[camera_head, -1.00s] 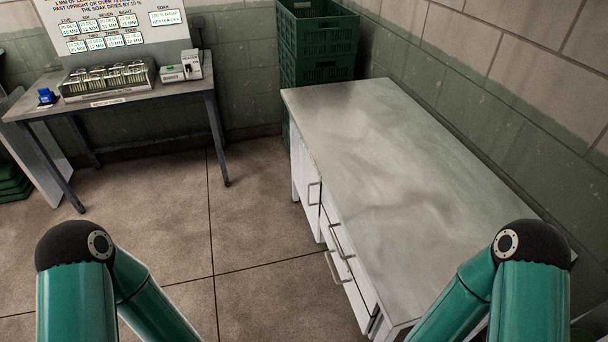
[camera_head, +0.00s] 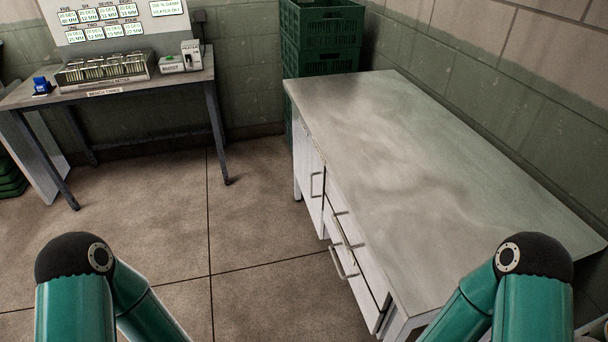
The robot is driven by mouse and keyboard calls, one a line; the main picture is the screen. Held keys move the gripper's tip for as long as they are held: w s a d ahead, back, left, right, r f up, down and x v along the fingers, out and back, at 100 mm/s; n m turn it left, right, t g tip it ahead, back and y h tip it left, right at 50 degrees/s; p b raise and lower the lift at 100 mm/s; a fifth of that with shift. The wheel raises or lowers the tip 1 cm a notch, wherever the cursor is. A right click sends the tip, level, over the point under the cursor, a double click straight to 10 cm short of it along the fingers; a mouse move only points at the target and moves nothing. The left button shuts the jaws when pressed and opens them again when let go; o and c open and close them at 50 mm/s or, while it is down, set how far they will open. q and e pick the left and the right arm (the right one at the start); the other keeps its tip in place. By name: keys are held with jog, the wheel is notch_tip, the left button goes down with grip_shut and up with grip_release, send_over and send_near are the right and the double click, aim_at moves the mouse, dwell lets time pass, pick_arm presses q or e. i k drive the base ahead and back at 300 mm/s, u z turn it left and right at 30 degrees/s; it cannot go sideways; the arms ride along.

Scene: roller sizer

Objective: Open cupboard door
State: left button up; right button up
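A white cupboard with a grey worktop (camera_head: 430,160) stands along the right wall. Its front faces left and is seen at a steep angle. The cupboard door (camera_head: 308,178) is at the far end of the front and looks shut, with an upright bar handle (camera_head: 317,184). Nearer to me are drawers (camera_head: 355,262) with bar handles. Only the teal links of my two arms show, at the lower left and lower right. Neither gripper is in the picture, and neither arm link shown touches the cupboard.
Green stacked crates (camera_head: 320,45) stand behind the cupboard's far end. A table (camera_head: 105,92) at the back left holds a rack of vials (camera_head: 105,70), a small device (camera_head: 181,60) and a blue item (camera_head: 41,86). The tiled floor (camera_head: 255,225) between is clear.

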aim_at(309, 170)
jog(key=u, duration=0.55)
jog(key=k, duration=1.25)
jog(key=u, duration=0.5)
jog(key=i, duration=2.1)
jog(key=z, duration=0.9)
jog(key=i, duration=0.85)
jog(key=z, duration=0.25)
jog(key=k, duration=0.9)
jog(key=z, duration=0.25)
jog(key=i, duration=0.3)
jog(key=u, duration=0.1)
